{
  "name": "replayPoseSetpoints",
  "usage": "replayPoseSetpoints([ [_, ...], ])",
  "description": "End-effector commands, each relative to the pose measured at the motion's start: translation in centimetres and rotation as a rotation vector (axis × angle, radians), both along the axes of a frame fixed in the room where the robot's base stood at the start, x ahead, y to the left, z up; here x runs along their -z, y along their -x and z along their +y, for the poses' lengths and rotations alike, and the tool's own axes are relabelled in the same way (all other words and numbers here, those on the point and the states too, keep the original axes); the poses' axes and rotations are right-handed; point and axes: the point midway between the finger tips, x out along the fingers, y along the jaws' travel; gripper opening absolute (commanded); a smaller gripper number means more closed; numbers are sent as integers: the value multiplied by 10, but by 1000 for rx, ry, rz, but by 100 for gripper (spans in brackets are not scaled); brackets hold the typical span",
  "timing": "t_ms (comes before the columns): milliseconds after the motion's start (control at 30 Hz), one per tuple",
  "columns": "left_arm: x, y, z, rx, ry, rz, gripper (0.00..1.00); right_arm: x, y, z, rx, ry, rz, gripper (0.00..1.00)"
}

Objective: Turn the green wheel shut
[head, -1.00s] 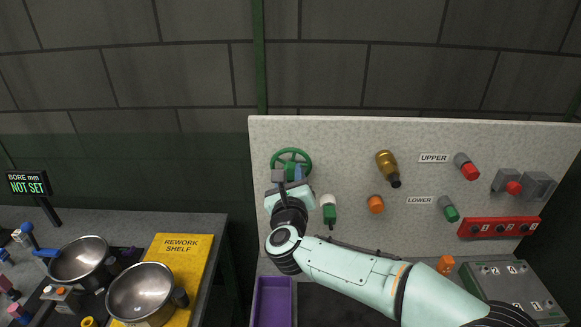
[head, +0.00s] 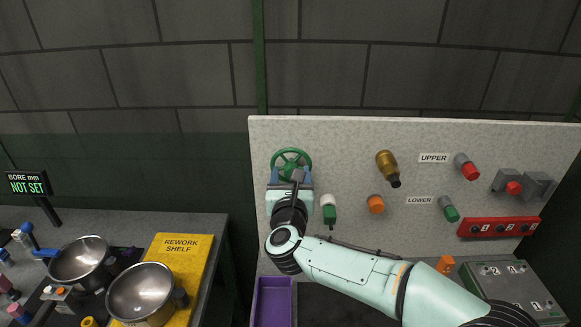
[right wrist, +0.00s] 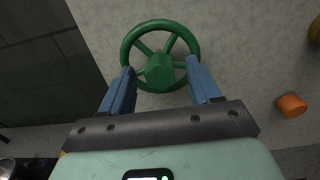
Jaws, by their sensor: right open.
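The green wheel (head: 291,152) is mounted on the upper left of the pale speckled panel. Its rim, spokes and hub show in the right wrist view (right wrist: 159,72). My right gripper (head: 291,174) is at the lower part of the wheel in the head view. In the right wrist view the right gripper (right wrist: 160,75) is open, with one blue finger on each side of the wheel's lower half and the hub between them. I cannot tell whether the fingers touch the rim. My left gripper is not in view.
On the panel, right of the wheel, are a green-and-white handle (head: 329,210), an orange knob (head: 375,204) and a brass bottle-shaped part (head: 387,167). A purple tray (head: 272,300) lies below.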

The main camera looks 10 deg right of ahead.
Motion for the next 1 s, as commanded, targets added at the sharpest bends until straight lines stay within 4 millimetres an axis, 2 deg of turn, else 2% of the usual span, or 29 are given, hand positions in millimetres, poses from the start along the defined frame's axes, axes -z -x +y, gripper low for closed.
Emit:
replayPoseSetpoints([
  [133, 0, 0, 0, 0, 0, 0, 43, 0, 0, 0, 0, 16, 3, 62],
  [233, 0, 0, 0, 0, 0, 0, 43, 0, 0, 0, 0, 113, 23, 62],
  [1000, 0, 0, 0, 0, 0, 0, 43, 0, 0, 1, -1, 1331, 268, 62],
])
